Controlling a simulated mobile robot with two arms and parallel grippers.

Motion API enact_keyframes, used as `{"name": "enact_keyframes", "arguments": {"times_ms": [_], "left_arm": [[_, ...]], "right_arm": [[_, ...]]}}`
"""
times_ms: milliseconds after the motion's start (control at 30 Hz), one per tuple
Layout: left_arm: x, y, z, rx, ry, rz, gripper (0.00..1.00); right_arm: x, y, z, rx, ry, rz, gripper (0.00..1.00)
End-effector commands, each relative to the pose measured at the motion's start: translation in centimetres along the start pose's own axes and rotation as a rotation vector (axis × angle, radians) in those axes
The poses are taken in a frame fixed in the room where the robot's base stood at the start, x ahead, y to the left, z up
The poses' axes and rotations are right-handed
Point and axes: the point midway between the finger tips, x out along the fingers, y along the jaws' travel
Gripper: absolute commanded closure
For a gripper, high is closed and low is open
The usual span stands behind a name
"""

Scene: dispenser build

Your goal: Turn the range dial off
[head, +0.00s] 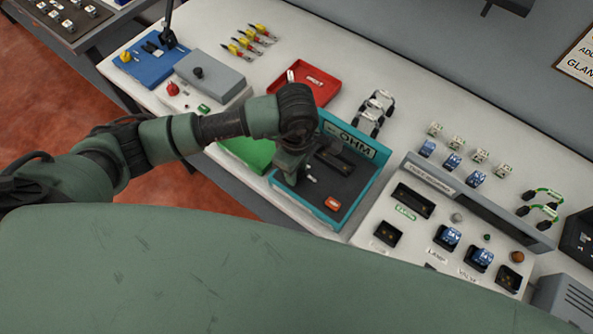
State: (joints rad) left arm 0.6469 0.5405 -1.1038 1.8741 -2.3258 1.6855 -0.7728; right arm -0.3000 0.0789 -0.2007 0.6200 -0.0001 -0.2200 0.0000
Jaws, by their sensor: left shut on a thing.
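The teal-framed OHM meter (347,213) lies on the white bench, with a dark face, a slot at its upper part and an orange button (332,204) near its lower edge. My left gripper (291,178) points down over the left part of this face. It is shut on the range dial, which the gripper and wrist hide, so I cannot read its setting. A small white mark shows just right of the fingers. My right gripper is not in view.
A red tray (311,84) and a green tray (247,154) lie close to my left forearm. A white panel (410,243) with blue blocks stands right of the meter. Clip leads (376,112) lie behind it. A grey box (210,74) and a blue box (146,62) stand further left.

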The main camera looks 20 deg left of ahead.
Motion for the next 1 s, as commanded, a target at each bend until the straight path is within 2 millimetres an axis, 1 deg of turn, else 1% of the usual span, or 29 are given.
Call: {"name": "enact_keyframes", "arguments": {"times_ms": [33, 500, 800, 1000], "left_arm": [[0.4, 0.1, 0.0, -0.043, 0.000, 0.005, 1.00], [0.3, 0.1, 0.0, -0.473, 0.000, 0.004, 1.00], [0.1, 0.1, 0.0, -0.661, -0.001, 0.003, 1.00], [0.0, 0.1, 0.0, -0.726, -0.001, 0.005, 1.00]], "right_arm": [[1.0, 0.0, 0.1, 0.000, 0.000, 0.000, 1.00], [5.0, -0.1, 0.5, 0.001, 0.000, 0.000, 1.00], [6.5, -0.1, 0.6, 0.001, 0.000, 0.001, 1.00], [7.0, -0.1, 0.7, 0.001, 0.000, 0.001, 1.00]]}}
